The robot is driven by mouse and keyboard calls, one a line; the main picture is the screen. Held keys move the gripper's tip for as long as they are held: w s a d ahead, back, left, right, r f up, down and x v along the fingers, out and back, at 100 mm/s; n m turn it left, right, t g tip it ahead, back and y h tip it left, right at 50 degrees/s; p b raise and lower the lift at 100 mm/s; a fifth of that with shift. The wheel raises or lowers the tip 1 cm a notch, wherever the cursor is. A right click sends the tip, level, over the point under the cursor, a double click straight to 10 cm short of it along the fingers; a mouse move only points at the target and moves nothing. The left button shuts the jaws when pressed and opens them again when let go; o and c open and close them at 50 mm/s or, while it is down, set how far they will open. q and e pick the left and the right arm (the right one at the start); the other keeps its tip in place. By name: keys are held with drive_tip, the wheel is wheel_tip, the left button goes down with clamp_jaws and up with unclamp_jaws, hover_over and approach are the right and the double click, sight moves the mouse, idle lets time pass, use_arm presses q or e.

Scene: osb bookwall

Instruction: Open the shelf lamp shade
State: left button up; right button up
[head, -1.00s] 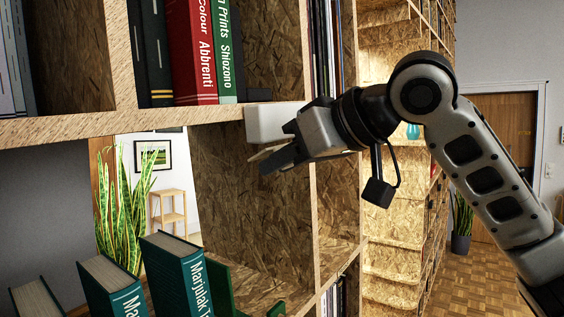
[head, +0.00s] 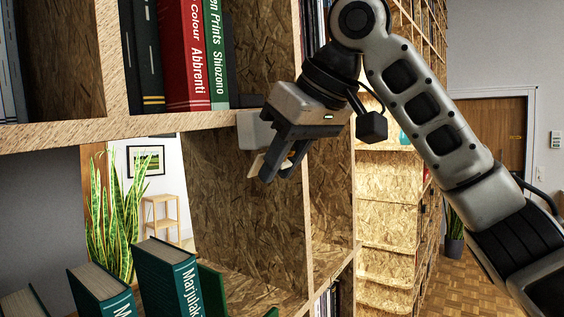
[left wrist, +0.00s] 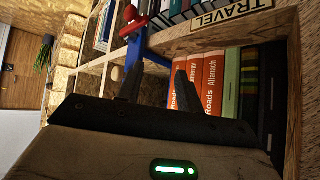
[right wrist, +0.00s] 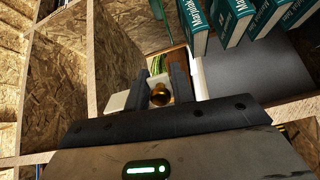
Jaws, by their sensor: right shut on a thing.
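The shelf lamp is a white box (head: 254,130) fixed under the shelf board in the head view, left of my right gripper. Its pale shade flap (head: 256,165) hangs tilted below it. My right gripper (head: 268,174) points down and left beside the flap. In the right wrist view, a round brass knob (right wrist: 160,95) sits between its fingers, and the gripper is shut on it. The white lamp body (right wrist: 118,102) shows to the left there. My left gripper (left wrist: 157,70) shows only in its wrist view, open and empty, in front of orange books (left wrist: 212,80).
Upright books (head: 188,55) stand on the shelf above. Green books (head: 168,280) stand below, at the front left. A wooden upright panel (head: 225,200) is behind my right gripper. In the left wrist view, a red and blue object (left wrist: 133,40) is beyond the fingers.

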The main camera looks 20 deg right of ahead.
drive_tip(key=o, duration=0.8)
drive_tip(key=shift+o, duration=0.2)
drive_tip(key=shift+r, duration=0.1)
drive_tip(key=v, duration=1.5)
drive_tip(key=shift+s+d+r, duration=0.15)
drive_tip(key=shift+s+r, duration=0.1)
drive_tip(key=shift+r, duration=0.05)
